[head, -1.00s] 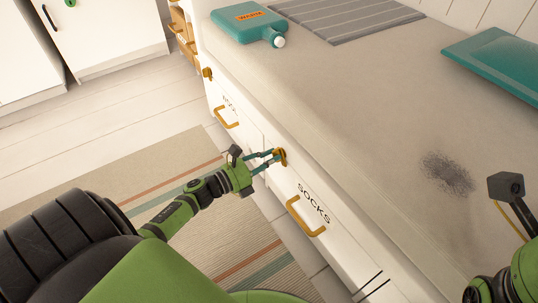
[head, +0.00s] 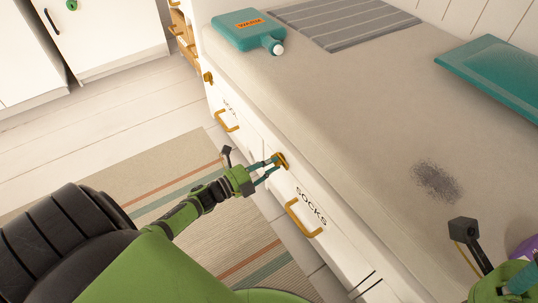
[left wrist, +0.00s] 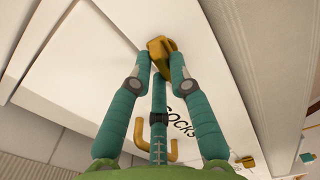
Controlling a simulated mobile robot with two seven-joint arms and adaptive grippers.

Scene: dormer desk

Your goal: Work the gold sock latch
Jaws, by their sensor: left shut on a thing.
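The gold sock latch (head: 281,160) sits on the white front at the upper left of the drawer lettered SOCKS (head: 312,213). My left gripper (head: 274,163) is shut on the latch. The gold handle (head: 303,217) of the SOCKS drawer is below and to the right of the latch. My right gripper is partly in view at the lower right edge of the head view; its fingers do not show clearly.
Another drawer with a gold handle (head: 227,121) and a gold latch (head: 208,77) lies farther left. A striped rug (head: 160,200) covers the floor.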

